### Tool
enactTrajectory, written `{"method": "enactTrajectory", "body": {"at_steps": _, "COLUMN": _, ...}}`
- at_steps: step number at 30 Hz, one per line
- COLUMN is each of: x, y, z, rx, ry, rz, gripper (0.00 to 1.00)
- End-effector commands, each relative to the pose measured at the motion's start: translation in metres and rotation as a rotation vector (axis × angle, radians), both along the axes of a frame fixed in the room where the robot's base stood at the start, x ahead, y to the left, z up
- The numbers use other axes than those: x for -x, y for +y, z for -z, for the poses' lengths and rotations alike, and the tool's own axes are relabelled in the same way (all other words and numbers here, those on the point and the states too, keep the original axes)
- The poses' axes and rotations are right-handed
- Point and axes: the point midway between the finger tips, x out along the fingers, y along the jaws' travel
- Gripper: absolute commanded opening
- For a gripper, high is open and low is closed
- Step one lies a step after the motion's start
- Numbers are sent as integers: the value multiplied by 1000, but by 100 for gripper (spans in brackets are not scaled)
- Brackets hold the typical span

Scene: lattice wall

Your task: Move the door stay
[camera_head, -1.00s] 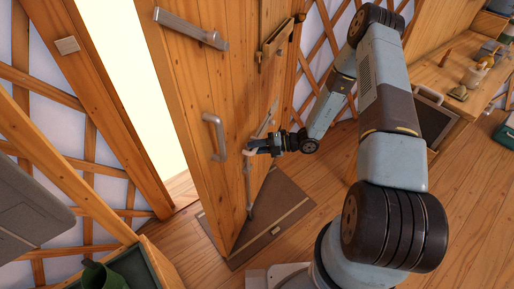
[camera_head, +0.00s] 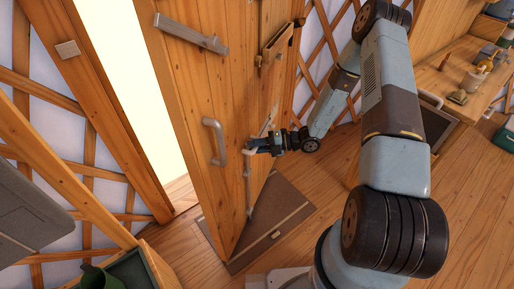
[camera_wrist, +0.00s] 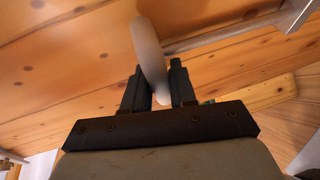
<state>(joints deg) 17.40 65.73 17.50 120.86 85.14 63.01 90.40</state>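The door stay is a thin metal rod (camera_head: 249,190) running down the face of the wooden door (camera_head: 195,110), with a pale rounded grip at its upper end. In the wrist view the pale grip (camera_wrist: 150,50) stands between the two dark fingers, and the rod (camera_wrist: 225,33) runs off to the upper right. My gripper (camera_head: 252,149) is at the grip, close to the door face. In the wrist view my gripper (camera_wrist: 158,75) appears closed on the grip, with a finger on each side. The fingers partly hide the grip's lower part.
The door stands ajar, with a bright opening at its left. It carries a pull handle (camera_head: 215,142), an upper metal bar (camera_head: 190,33) and a wooden latch (camera_head: 275,47). A brown mat (camera_head: 285,205) lies below. A workbench (camera_head: 455,85) stands at right.

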Motion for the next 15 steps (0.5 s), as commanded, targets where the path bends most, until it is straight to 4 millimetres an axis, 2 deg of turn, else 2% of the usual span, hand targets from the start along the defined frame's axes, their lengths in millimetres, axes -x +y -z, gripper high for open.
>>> {"method": "enactTrajectory", "body": {"at_steps": 1, "x": -1, "y": 1, "z": -3, "rx": -7, "ry": -3, "rz": 0, "gripper": 30}}
{"method": "enactTrajectory", "body": {"at_steps": 6, "x": -1, "y": 1, "z": -2, "rx": -6, "ry": -3, "rz": 0, "gripper": 46}}
{"method": "enactTrajectory", "body": {"at_steps": 15, "x": -1, "y": -1, "z": -2, "rx": -4, "ry": -2, "rz": 0, "gripper": 46}}
